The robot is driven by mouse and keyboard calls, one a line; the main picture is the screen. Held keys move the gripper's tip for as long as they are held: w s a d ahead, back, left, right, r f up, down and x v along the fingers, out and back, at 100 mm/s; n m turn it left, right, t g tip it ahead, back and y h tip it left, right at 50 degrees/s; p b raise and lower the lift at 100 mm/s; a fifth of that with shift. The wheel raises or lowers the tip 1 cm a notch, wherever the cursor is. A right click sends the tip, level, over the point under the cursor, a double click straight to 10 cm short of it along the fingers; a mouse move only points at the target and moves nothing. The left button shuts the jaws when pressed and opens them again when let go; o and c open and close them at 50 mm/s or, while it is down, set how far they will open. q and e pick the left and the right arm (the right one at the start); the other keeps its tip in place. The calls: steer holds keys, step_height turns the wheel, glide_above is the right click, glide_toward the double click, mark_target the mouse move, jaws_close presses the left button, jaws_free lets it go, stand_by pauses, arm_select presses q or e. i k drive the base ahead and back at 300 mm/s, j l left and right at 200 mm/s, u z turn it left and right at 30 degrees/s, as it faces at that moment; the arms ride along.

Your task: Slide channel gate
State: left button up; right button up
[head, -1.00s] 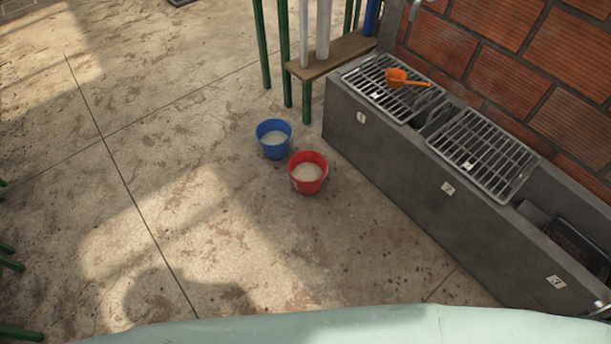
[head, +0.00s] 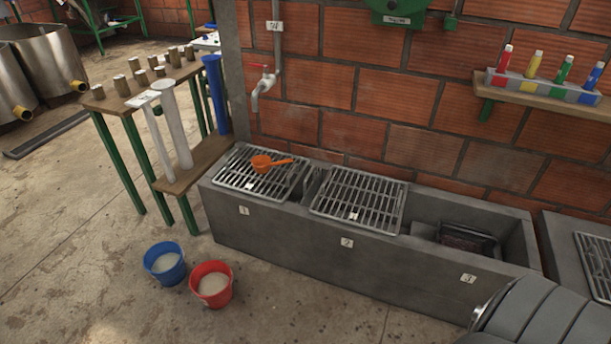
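A grey concrete channel (head: 390,258) stands along the brick wall, its sections labelled 1, 2 and 3. Metal grates (head: 362,199) cover sections 1 and 2; section 3 is open at the top. A dark gate-like panel (head: 467,240) sits inside section 3, and I cannot tell whether it is the channel gate or how far it is slid. A grey rounded part at the lower right looks like my own arm. Neither of my grippers shows.
An orange scoop (head: 264,163) lies on the first grate (head: 234,180). A blue bucket (head: 164,264) and a red bucket (head: 212,284) stand on the floor before the channel. A tap (head: 262,86) and a shelf of bottles (head: 540,87) are on the wall. Floor at lower left is clear.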

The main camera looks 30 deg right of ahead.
mark_target(308, 196)
steer(key=i+l+u, duration=0.1)
steer(key=l, duration=0.35)
steer(key=i+l+u, duration=0.1)
steer(key=l, duration=0.4)
steer(key=l+u, duration=0.1)
steer(key=l, duration=0.35)
steer(key=i, duration=0.05)
